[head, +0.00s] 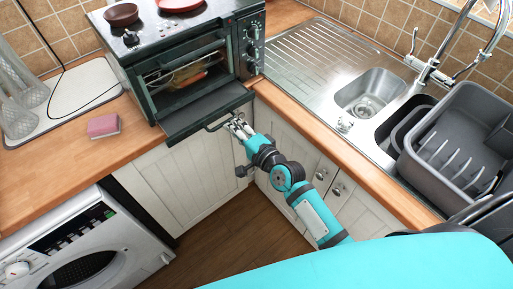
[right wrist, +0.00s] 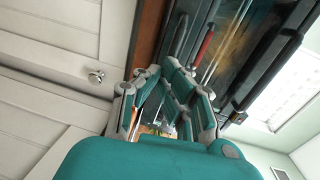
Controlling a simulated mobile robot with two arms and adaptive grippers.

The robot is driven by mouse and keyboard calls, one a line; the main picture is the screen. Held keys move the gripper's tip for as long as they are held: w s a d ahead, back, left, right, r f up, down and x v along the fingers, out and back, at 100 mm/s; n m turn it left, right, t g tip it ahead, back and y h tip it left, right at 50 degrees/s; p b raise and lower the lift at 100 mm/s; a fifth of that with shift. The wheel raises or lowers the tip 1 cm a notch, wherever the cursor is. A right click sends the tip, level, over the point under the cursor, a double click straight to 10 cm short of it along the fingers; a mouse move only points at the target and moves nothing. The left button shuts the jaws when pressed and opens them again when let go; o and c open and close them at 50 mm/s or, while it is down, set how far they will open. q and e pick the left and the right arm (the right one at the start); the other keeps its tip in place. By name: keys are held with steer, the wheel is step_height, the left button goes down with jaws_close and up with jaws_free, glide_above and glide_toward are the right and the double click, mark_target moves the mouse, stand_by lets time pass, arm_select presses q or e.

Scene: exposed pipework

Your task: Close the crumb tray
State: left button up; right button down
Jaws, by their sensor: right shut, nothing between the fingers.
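The crumb tray (head: 207,108) is a dark flat panel sticking out from the bottom front of the dark green toaster oven (head: 188,75), over the counter's edge. A thin bar handle (head: 216,124) is on its front edge. My right gripper (head: 234,122) is shut and empty, with its fingertips close to the right end of that handle. I cannot tell whether they touch it. In the right wrist view, the gripper fingers (right wrist: 168,100) are in front of the dark oven front (right wrist: 222,55), and the tray is hard to make out. My left gripper is not in view.
White cupboard doors (head: 185,180) with knobs are below the wooden counter. A pink sponge (head: 103,126) is left of the oven. A sink (head: 370,92) and a grey dish rack (head: 462,140) are to the right. Pans (head: 122,14) sit on the oven. A washing machine (head: 85,240) is lower left.

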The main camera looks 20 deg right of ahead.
mark_target(221, 115)
steer(key=x, duration=0.5)
steer(key=r+b+x, duration=0.1)
steer(key=x, duration=0.2)
steer(key=shift+w+a, duration=0.15)
steer(key=shift+w, duration=0.15)
steer(key=shift+r, duration=0.1)
